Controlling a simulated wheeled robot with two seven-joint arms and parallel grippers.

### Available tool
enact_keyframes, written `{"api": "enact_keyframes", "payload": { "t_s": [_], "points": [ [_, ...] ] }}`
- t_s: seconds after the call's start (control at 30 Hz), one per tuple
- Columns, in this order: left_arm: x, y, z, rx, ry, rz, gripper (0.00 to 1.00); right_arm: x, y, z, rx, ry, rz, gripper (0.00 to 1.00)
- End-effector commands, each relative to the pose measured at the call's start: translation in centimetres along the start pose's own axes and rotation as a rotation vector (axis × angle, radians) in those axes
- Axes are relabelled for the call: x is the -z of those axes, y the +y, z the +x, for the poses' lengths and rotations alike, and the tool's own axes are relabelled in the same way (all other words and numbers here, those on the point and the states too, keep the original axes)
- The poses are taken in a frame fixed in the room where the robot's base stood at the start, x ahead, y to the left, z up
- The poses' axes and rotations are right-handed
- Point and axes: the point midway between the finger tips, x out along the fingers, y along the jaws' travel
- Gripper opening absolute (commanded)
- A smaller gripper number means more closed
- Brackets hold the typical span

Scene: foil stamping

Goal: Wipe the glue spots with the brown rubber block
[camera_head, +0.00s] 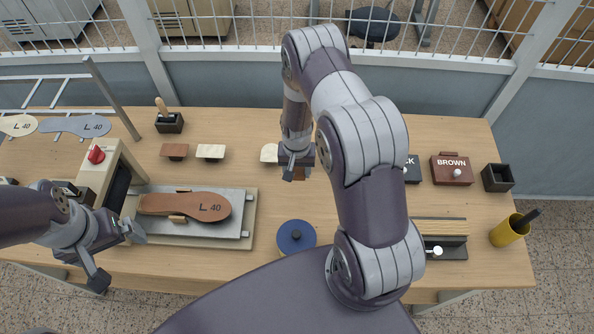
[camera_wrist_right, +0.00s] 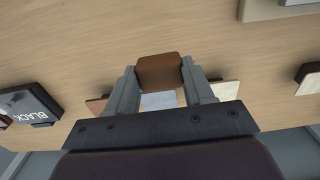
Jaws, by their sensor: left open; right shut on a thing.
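My right gripper (camera_head: 294,168) is shut on the brown rubber block (camera_wrist_right: 159,70), holding it over the middle of the table. The block also shows under the fingers in the head view (camera_head: 296,174). A brown sole marked "L 40" (camera_head: 182,204) lies on the grey metal plate (camera_head: 245,212) of the press at the left. No glue spots can be made out on it at this size.
A blue round lid (camera_head: 295,237) stands right of the plate. Small reddish (camera_head: 174,151) and cream (camera_head: 211,151) pieces lie behind it. A BROWN box (camera_head: 452,170), black bin (camera_head: 497,177) and yellow cup (camera_head: 508,230) stand at right. The press has a red knob (camera_head: 96,155).

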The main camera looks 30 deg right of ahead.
Motion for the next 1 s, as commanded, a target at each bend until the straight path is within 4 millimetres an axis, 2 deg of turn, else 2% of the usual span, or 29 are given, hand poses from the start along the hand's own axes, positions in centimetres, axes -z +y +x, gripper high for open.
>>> {"api": "enact_keyframes", "payload": {
  "t_s": [0.03,0.3,1.0],
  "points": [
    [0.1,0.0,-0.6,0.0,0.0,0.0,0.99,0.1,0.0,-0.8,0.0,0.001,0.0,0.14],
    [0.2,0.0,-2.0,0.0,0.0,0.0,0.99,0.5,-0.1,-2.9,0.001,0.001,-0.002,0.14],
    [0.2,0.0,-2.0,0.0,0.0,0.0,0.99,0.5,-0.1,-3.0,0.0,0.001,-0.003,0.14]
  ]
}}
